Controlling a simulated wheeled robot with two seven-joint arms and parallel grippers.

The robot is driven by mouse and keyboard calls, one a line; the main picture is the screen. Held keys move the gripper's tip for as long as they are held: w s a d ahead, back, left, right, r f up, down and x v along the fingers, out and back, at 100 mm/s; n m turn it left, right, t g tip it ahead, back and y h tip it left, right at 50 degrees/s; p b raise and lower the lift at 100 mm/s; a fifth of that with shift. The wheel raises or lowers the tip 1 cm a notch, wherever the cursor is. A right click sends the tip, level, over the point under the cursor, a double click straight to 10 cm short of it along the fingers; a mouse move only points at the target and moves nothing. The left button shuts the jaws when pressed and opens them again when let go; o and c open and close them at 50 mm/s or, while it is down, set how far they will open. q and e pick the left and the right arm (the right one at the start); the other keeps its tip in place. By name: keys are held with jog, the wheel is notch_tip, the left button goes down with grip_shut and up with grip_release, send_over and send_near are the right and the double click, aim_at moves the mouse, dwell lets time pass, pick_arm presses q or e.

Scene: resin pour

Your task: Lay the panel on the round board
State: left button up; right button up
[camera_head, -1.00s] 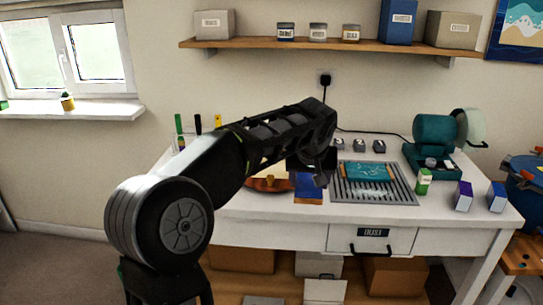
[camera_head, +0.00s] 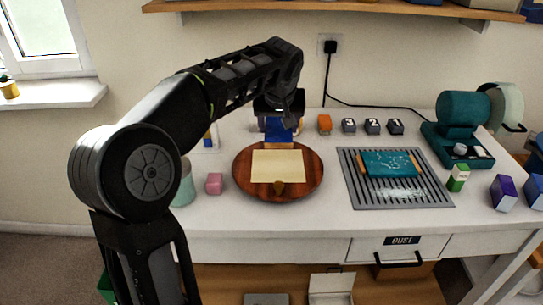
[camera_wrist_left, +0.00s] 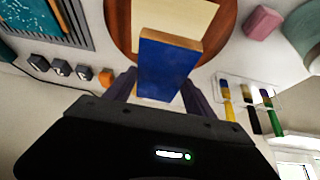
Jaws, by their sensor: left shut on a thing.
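My left gripper (camera_head: 279,108) is shut on a blue panel (camera_head: 279,130) with a wood-coloured edge. The panel is upright, at the back of the round brown wooden board (camera_head: 310,185). I cannot tell whether its lower edge touches the board. A flat cream rectangle (camera_head: 277,163) lies on the board, with a small brown piece at its front edge. In the left wrist view the blue panel (camera_wrist_left: 168,68) sits between the fingers of the gripper (camera_wrist_left: 158,88), its wooden edge toward the cream rectangle (camera_wrist_left: 178,16). My right gripper is not in view.
A pink block (camera_head: 214,183) and a pale green cup (camera_head: 185,188) stand left of the board. To the right, a grey slatted rack (camera_head: 440,200) holds a teal piece (camera_head: 388,163). An orange block (camera_head: 324,124) and several small grey blocks stand behind.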

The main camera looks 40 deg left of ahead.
aim_at(279, 141)
pick_arm(q)
jog(key=shift+d, duration=0.1)
jog(key=shift+s, duration=0.1)
jog(key=shift+f, duration=3.1)
jog(key=shift+f, duration=1.85)
jog(key=shift+f, duration=0.1)
jog(key=o, duration=1.5)
jog(key=shift+c, duration=0.2)
jog(key=v, duration=1.2)
jog(key=shift+b, duration=0.3)
